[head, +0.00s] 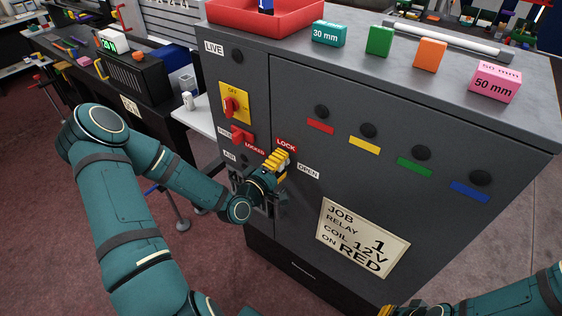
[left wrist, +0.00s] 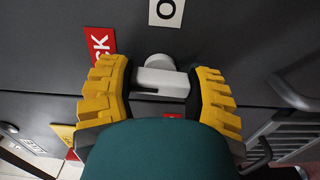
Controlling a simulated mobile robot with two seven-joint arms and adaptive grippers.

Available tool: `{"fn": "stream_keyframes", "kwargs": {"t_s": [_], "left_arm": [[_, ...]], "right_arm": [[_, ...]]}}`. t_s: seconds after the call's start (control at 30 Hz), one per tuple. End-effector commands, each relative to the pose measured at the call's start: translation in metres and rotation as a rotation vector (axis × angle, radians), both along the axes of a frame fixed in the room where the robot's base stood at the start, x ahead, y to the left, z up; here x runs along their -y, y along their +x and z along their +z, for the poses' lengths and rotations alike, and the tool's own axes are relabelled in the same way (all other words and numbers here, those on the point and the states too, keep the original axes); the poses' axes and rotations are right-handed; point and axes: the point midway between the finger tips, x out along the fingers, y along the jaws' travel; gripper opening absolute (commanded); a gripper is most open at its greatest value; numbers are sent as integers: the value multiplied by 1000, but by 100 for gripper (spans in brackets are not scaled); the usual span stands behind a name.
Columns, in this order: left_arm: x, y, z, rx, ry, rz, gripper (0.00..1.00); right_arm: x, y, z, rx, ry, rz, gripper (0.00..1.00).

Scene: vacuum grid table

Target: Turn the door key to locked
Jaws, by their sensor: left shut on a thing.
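The grey cabinet door (head: 330,200) carries a red LOCK label (head: 286,145) and a white OPEN label (head: 308,171). My left gripper (head: 277,160) is at the door, just below the LOCK label and left of the OPEN label. Its yellow fingers hide the key in the head view. In the left wrist view the pale grey key (left wrist: 162,83) sits between the yellow fingers, its bar lying across the picture, in front of a round boss. The gripper is shut on it. My right gripper (head: 400,311) shows only a sliver at the bottom edge, its jaws unclear.
A yellow switch plate with a red knob (head: 235,103) and a red handle (head: 242,137) sit left of the door. Several black knobs with coloured tags line the door's upper part. A JOB card (head: 363,238) is at lower right. Coloured blocks and a red tray (head: 250,27) stand on top.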

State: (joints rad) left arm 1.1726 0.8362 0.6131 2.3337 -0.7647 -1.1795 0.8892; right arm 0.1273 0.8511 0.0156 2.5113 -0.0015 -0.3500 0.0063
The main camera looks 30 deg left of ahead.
Motion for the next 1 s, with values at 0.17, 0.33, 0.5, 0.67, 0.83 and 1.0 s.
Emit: {"fn": "stream_keyframes", "kwargs": {"t_s": [0.17, 0.33, 0.5, 0.67, 0.83, 1.0], "left_arm": [[0, 0, 0, -4, -56, 0, 19], [1, 0, 0, -6, -80, -1, 19], [0, 0, 0, -7, -84, -1, 19], [0, 0, 0, -7, -84, -1, 19], [0, 0, 0, -7, -83, -1, 87], [0, 0, 0, -6, -82, 0, 87]], "right_arm": [[0, 1, 3, 2, 0, -2, 0], [0, 1, 3, 3, 0, -2, 0], [0, 2, 3, 3, 0, -2, 0], [0, 1, 3, 3, 0, -2, 0], [0, 1, 3, 3, 0, -2, 0], [0, 1, 3, 3, 0, -2, 0]]}}
